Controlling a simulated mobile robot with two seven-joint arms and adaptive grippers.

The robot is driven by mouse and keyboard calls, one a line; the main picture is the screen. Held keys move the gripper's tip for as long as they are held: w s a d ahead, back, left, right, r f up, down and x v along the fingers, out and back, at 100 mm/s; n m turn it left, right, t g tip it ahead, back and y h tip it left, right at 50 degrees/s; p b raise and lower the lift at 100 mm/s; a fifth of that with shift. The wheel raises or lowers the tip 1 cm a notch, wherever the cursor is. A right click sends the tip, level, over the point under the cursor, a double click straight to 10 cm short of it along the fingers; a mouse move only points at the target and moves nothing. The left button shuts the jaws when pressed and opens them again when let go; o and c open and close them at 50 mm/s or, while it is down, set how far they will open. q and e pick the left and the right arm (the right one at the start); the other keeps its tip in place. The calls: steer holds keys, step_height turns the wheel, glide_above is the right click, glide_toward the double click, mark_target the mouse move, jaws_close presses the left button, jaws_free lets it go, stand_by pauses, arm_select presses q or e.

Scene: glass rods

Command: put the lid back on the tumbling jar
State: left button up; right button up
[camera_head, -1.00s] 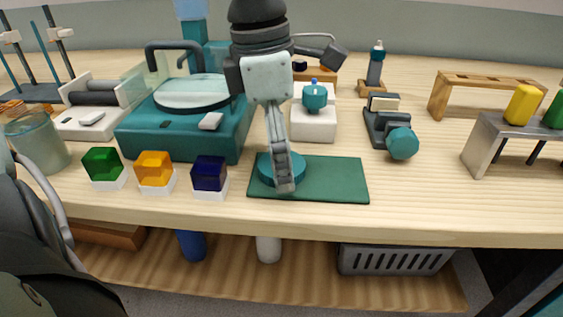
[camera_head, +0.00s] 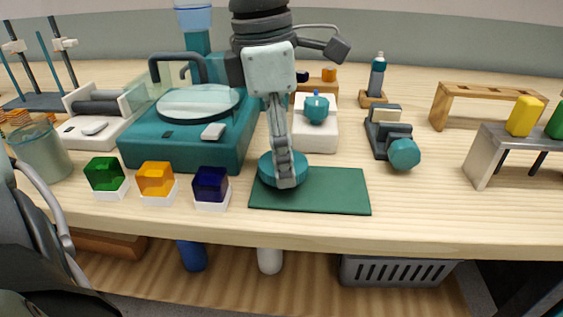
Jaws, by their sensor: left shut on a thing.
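A round teal lid (camera_head: 268,171) is at the left part of a green mat (camera_head: 335,190). My left gripper (camera_head: 287,180) points down over it and is shut on it. The lid appears raised slightly above the mat, and the fingers hide its middle. A teal faceted piece (camera_head: 404,154) sits at the front of a small dark stand (camera_head: 379,132), to the right behind the mat. It may be the tumbling jar, but I cannot tell for sure. My right gripper is not in view.
A teal machine (camera_head: 185,148) with a round plate stands left of the lid. Green, amber and blue cubes (camera_head: 155,180) sit on white bases in front of it. A white box with a teal knob (camera_head: 316,108) stands behind the mat. A metal rack (camera_head: 490,150) is at right.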

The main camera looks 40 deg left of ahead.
arm_select(q)
step_height(320, 180, up, 2)
steer(key=shift+r, duration=0.15)
steer(key=s+a+r, duration=0.1)
steer(key=s+r, duration=0.1)
steer(key=s, duration=0.1)
steer(key=s+a+r, duration=0.2)
steer(key=s, duration=0.1)
steer(key=s+a+r, duration=0.1)
steer(key=s+r, duration=0.1)
steer(key=s, duration=0.1)
steer(key=shift+s+a+b, duration=0.25)
steer(key=shift+b, duration=0.15)
steer(key=shift+s+a+r, duration=0.25)
steer(key=shift+s, duration=0.25)
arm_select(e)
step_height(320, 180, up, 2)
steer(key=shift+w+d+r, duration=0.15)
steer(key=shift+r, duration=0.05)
